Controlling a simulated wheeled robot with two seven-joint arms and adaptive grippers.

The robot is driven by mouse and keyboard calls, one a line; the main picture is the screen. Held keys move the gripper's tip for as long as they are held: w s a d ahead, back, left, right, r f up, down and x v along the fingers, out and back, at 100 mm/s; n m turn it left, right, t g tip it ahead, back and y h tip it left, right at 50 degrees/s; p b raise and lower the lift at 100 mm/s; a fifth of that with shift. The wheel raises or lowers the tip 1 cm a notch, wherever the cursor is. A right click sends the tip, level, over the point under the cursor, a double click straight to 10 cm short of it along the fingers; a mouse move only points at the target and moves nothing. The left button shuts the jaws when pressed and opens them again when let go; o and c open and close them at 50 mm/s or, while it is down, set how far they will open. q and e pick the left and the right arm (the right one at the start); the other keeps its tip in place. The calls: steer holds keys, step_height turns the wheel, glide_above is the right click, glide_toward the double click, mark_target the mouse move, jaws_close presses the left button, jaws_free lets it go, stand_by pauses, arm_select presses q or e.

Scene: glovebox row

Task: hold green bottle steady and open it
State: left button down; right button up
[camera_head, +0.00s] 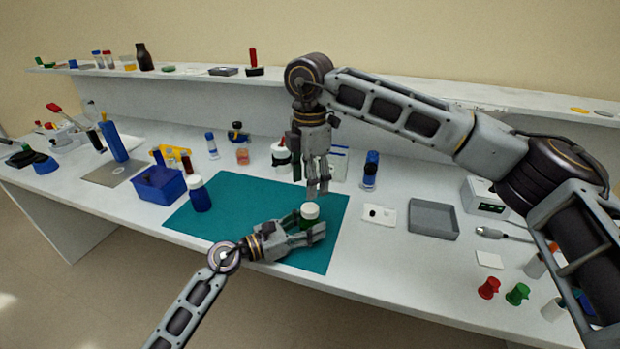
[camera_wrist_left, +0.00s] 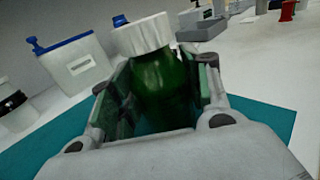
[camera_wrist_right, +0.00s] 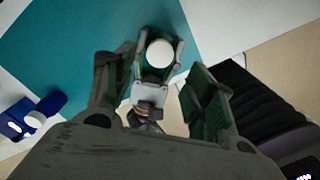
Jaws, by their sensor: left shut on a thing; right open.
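The green bottle (camera_wrist_left: 162,90) stands upright with its white cap (camera_wrist_left: 143,35) on. In the head view the cap (camera_head: 309,211) shows above my left gripper (camera_head: 312,232); the body is mostly hidden by the fingers. My left gripper is shut around the bottle's body, over the teal mat (camera_head: 240,205). My right gripper (camera_head: 318,188) points down, open and empty, above and just behind the cap. In the right wrist view the white cap (camera_wrist_right: 160,53) shows beyond and between the open right fingers (camera_wrist_right: 152,85), apart from them.
A blue-bodied bottle with a white cap (camera_head: 199,195) stands at the mat's left edge, beside a blue bin (camera_head: 160,185). A grey tray (camera_head: 433,219) and a white card (camera_head: 379,215) lie right of the mat. Red (camera_head: 488,288) and green (camera_head: 517,294) pieces stand near the front edge.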

mark_target(310, 207)
steer(key=shift+f, duration=0.15)
steer(key=shift+f, duration=3.9)
steer(key=c, duration=1.1)
